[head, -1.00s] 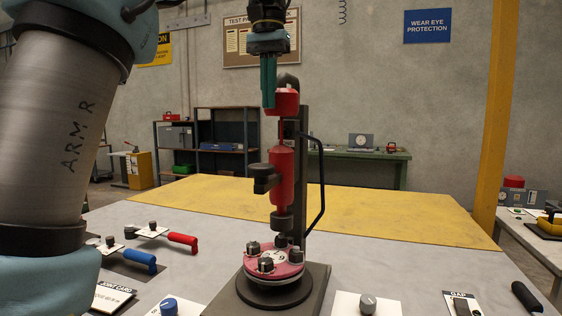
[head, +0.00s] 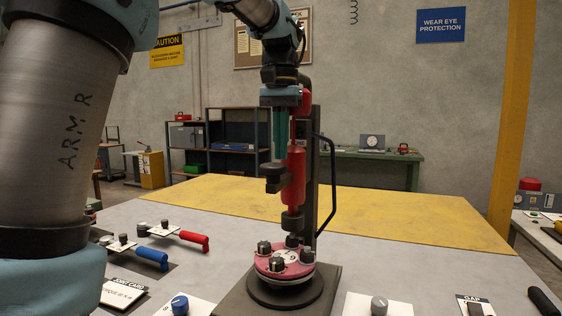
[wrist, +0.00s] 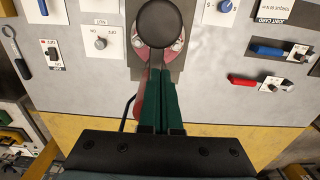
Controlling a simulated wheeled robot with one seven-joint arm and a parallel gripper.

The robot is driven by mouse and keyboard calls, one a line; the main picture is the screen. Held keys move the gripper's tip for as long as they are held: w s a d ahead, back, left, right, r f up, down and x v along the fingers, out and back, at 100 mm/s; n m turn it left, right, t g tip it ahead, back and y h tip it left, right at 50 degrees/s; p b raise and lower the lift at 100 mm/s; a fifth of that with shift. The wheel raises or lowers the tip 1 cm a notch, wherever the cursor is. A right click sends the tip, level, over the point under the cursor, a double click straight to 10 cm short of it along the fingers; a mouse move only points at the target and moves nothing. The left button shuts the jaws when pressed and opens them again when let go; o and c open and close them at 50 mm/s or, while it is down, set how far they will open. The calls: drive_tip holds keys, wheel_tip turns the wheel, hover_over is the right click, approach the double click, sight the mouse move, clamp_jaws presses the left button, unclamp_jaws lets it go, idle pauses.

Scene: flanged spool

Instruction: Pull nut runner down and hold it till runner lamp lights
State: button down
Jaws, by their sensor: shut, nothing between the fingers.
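The red nut runner (head: 296,175) stands upright on a dark post (head: 311,150), its socket just above the nuts of the red flanged spool (head: 285,265). A black knob handle (head: 273,178) sticks out from the runner's left side. My gripper (head: 280,160) points straight down with its green fingers together and empty. Its tips are just above the knob in the head view; contact cannot be told. In the wrist view my gripper (wrist: 160,70) points at the round black knob (wrist: 160,24), which covers much of the spool. I cannot make out a runner lamp.
A black curved bar (head: 325,185) runs down the post's right side. Levers with red (head: 194,238) and blue (head: 152,255) grips lie to the left. Knob plates (head: 379,305) are at the front. The yellow mat (head: 400,210) behind is clear.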

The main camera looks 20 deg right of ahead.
sight(281, 184)
drive_tip(key=shift+f, duration=1.7)
wheel_tip(281, 184, down, 6)
drive_tip(key=shift+r+b, duration=0.15)
drive_tip(key=shift+b, duration=0.85)
drive_tip(key=shift+s, duration=0.1)
drive_tip(key=shift+r+p, duration=0.35)
drive_tip(key=shift+p, duration=0.2)
wheel_tip(281, 184, up, 14)
drive_tip(key=p, duration=0.2)
